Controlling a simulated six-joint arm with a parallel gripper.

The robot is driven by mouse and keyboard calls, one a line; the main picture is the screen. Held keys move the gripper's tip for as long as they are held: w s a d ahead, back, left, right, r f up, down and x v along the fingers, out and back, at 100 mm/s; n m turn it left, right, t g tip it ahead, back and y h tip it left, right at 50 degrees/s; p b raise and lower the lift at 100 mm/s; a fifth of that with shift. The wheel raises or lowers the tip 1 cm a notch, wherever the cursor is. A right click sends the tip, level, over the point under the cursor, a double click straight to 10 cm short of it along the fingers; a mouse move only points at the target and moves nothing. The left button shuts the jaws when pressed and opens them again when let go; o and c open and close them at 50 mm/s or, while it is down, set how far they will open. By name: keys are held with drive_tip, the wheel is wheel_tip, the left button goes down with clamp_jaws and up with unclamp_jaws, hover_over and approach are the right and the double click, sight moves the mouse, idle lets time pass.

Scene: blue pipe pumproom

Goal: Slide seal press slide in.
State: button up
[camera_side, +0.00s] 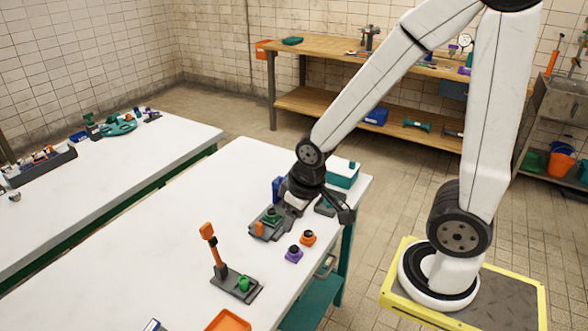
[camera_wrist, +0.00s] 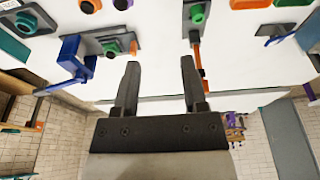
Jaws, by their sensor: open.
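What I take for the seal press (camera_side: 269,222) is a grey base with a green round part, an orange block and a blue upright, on the white bench. In the wrist view, its blue upright (camera_wrist: 70,47), green part (camera_wrist: 110,48) and orange block (camera_wrist: 133,47) stand left of my fingers. I cannot tell which part is the slide. My gripper (camera_wrist: 158,62) is open and empty, with bare white bench between its fingertips. In the side view, my wrist is just above and right of the press and hides part of it.
An orange lever (camera_side: 210,240) stands on a grey base with a green knob (camera_side: 244,284) nearer the front. Orange (camera_side: 308,237) and purple (camera_side: 293,254) knobbed blocks sit close to the press. A teal box (camera_side: 343,175) stands behind. The bench's left part is clear.

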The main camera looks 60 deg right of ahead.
drive_tip(key=w, duration=0.1)
drive_tip(key=g, duration=0.3)
hover_over(258, 222)
drive_tip(key=f, duration=1)
drive_tip(key=shift+s+a, duration=0.15)
drive_tip(key=shift+s, duration=0.05)
drive_tip(key=shift+f, duration=0.1)
drive_tip(key=shift+f, duration=3.8)
clamp_jaws()
drive_tip(key=shift+w, duration=0.1)
